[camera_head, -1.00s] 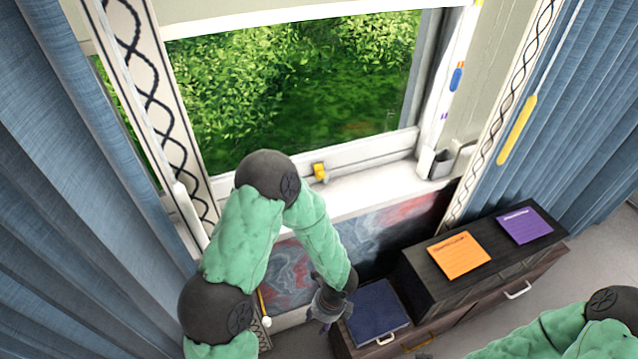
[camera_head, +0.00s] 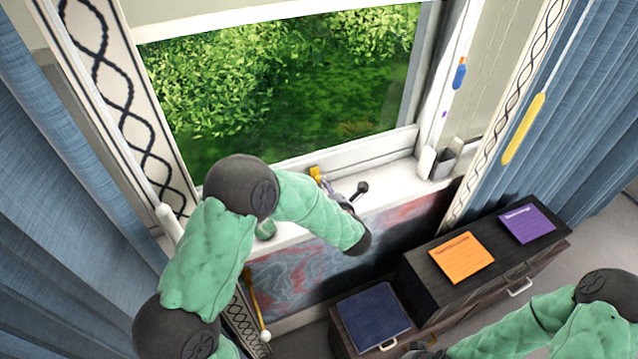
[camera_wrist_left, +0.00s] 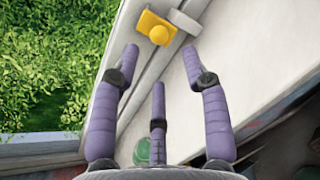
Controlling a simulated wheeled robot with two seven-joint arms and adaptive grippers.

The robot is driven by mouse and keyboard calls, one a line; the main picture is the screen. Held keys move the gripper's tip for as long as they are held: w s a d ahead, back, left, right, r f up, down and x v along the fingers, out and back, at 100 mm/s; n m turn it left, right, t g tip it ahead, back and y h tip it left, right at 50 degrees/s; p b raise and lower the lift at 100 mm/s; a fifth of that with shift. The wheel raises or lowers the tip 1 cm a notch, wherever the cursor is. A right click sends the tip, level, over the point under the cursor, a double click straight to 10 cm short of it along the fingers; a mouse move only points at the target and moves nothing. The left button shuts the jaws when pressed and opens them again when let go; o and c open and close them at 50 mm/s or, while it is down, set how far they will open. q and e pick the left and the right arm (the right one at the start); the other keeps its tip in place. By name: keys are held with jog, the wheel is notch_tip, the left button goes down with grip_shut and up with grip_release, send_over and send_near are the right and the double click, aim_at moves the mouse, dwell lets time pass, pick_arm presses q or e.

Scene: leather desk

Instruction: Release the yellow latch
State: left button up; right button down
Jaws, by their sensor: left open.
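The yellow latch (camera_head: 316,174) sits on the white lower rail of the window, above the sill. In the left wrist view the yellow latch (camera_wrist_left: 158,28) lies just beyond the fingertips, with a rounded knob on a flat plate. My left gripper (camera_wrist_left: 160,54) is open and empty, its purple fingers spread and pointing at the latch without visibly touching it. In the head view my left gripper (camera_head: 328,187) is at the sill, partly hidden by my arm. My right arm is at the lower right; its fingers do not show.
A small green object (camera_head: 266,230) stands on the windowsill (camera_head: 395,184) beside my left arm. A grey holder (camera_head: 444,160) is at the sill's right end. A dark cabinet (camera_head: 485,285) with orange and purple notes and a blue book (camera_head: 370,318) are below. Curtains hang at both sides.

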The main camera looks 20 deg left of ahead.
aim_at(318, 181)
pick_arm(q)
jog(key=b+x, duration=0.1)
jog(key=x, duration=0.5)
jog(key=shift+w+a+f, duration=0.2)
jog(key=shift+w+a, duration=0.05)
